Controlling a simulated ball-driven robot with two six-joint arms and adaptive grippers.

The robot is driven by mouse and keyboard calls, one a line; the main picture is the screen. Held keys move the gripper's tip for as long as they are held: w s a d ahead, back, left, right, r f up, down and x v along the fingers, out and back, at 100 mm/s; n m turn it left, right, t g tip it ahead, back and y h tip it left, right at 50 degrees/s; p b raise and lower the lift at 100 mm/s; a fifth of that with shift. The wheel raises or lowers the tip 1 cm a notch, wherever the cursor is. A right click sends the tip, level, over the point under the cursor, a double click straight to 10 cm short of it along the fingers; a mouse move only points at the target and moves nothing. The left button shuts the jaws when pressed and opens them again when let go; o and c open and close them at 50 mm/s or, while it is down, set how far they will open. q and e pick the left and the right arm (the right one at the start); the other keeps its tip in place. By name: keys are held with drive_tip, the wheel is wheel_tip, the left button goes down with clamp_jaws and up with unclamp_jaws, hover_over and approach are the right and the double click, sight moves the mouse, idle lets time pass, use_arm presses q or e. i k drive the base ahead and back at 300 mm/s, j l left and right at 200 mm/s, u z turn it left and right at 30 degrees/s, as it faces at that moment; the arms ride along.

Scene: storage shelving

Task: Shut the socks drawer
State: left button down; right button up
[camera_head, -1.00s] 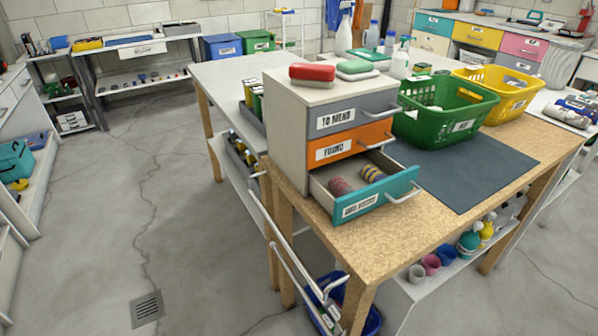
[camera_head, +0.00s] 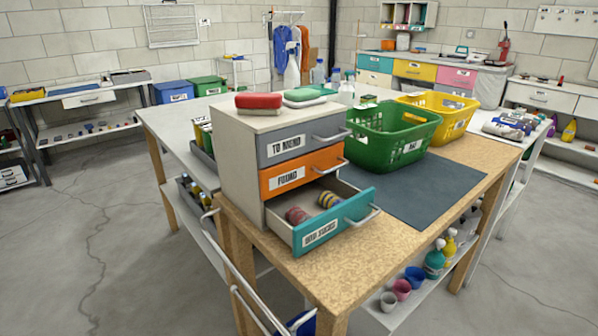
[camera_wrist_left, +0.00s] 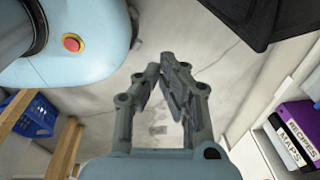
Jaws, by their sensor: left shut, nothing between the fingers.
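A small drawer cabinet (camera_head: 240,165) stands on the cork-topped table in the head view. Its bottom drawer, the teal-fronted socks drawer (camera_head: 345,218), is pulled out and holds rolled socks (camera_head: 329,199), one bundle striped yellow and one reddish. The drawer has a pale bar handle (camera_head: 363,217). The grey drawer (camera_head: 297,141) and the orange drawer (camera_head: 302,171) above it are closed. My left gripper (camera_wrist_left: 165,68) shows only in the left wrist view. It is shut and empty, over the floor, away from the drawer. My right gripper is not in view.
A green basket (camera_head: 380,147) and a yellow basket (camera_head: 457,116) stand behind a dark mat (camera_head: 410,188). Red and green items lie on the cabinet top. A blue crate (camera_wrist_left: 32,112) and labelled binders (camera_wrist_left: 296,128) show in the wrist view. Cork in front of the drawer is clear.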

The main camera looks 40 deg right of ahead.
sight(325, 223)
drive_tip(key=z, duration=1.25)
drive_tip(key=i+j+u, duration=0.15)
drive_tip(key=k+l, duration=0.05)
